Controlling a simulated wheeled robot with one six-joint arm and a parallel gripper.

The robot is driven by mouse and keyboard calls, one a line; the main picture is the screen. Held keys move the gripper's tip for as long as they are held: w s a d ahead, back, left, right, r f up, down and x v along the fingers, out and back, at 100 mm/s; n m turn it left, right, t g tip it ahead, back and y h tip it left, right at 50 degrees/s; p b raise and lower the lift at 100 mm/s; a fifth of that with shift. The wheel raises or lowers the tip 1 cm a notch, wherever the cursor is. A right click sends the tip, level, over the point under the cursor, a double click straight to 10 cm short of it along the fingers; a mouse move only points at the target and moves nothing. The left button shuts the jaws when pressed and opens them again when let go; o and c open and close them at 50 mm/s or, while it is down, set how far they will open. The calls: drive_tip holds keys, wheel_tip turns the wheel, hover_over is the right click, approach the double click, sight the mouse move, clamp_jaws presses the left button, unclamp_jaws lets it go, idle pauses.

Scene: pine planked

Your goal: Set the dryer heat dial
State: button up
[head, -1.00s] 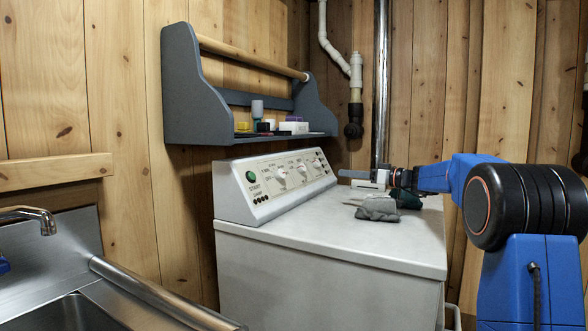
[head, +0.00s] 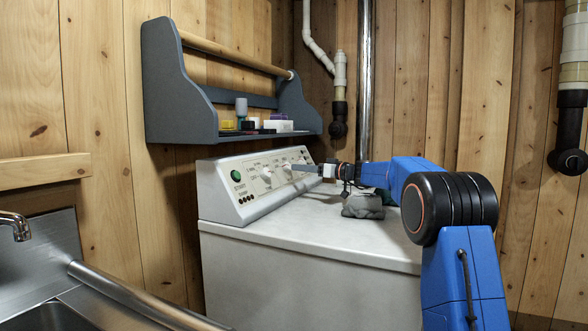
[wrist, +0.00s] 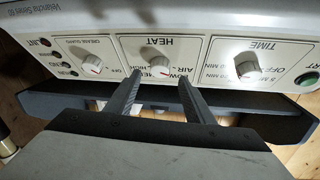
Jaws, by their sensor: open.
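The dryer control panel (head: 255,180) is white with a row of dials. In the wrist view it appears upside down. The heat dial (wrist: 156,66) is a white knob below the word HEAT, with a small red mark near its lower right edge. My gripper (wrist: 160,79) is open, its two dark fingers on either side of the heat dial in the picture. I cannot tell whether they touch it.
A green button (head: 236,176) is at the panel's left end. Grey cloth (head: 362,206) lies on the dryer top (head: 310,230). A grey shelf (head: 190,100) hangs above.

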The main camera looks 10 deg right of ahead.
sight(289, 166)
drive_tip(key=shift+x, duration=2.35)
drive_tip(key=c, duration=1)
